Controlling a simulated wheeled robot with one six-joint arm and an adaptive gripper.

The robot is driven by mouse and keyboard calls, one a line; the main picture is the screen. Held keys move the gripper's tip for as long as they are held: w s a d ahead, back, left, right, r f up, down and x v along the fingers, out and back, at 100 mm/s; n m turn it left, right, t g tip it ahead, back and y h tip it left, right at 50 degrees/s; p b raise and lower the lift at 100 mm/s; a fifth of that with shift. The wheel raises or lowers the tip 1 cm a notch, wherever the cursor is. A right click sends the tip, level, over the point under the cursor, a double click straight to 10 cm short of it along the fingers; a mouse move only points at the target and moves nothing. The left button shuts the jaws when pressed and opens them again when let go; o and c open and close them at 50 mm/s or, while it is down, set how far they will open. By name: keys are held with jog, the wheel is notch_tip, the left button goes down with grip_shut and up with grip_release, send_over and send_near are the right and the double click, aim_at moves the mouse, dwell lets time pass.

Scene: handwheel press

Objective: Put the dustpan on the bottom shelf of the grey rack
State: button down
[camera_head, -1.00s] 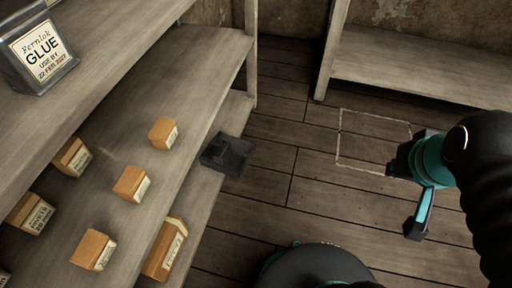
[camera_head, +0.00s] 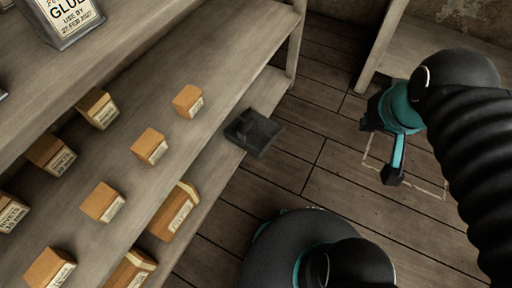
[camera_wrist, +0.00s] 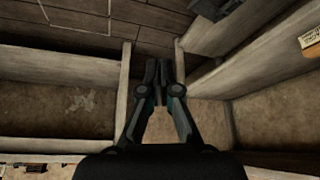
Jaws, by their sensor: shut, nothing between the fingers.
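The dustpan (camera_head: 252,132) is a dark grey, boxy piece. It rests on the bottom shelf (camera_head: 268,92) of the grey rack (camera_head: 215,85), at the shelf's far end, and seems to reach over its front edge. A dark shape at the top of the wrist view (camera_wrist: 212,10) looks like the dustpan. My gripper (camera_wrist: 158,70) is shut and empty, with its fingertips together in the wrist view. In the head view my gripper (camera_head: 384,150) is above the floor, to the right of the dustpan and clear of it.
Several orange boxes (camera_head: 150,145) stand on the rack's shelves, and a glue tin (camera_head: 68,18) is on an upper shelf. A second shelf unit (camera_head: 440,60) stands at the back right. A pale outline (camera_head: 440,194) marks the floor. The plank floor (camera_head: 300,150) between is clear.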

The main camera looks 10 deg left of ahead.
jog(key=w+a+f+n+g+b, duration=0.15)
jog(key=w+a+f+n, duration=0.25)
jog(key=w+f, duration=0.5)
jog(key=w+a+f+n+g, duration=0.25)
jog(key=w+f, duration=0.45)
jog(key=w, duration=0.4)
jog(key=w+a+f+n, duration=0.2)
jog(key=a+f, duration=0.2)
jog(key=f, duration=0.8)
jog(key=w+a+f+n+g+b, duration=0.1)
jog(key=w+a+f+n, duration=0.1)
jog(key=f, duration=1.1)
jog(key=w+a+f+n+b, duration=0.1)
jog(key=a+f, duration=0.4)
jog(key=f, duration=0.8)
jog(key=shift+w+a+f+n, duration=0.15)
jog(key=shift+w+a+n, duration=0.15)
jog(key=shift+w+n, duration=0.6)
jog(key=shift+s+n, duration=0.2)
jog(key=shift+n, duration=0.05)
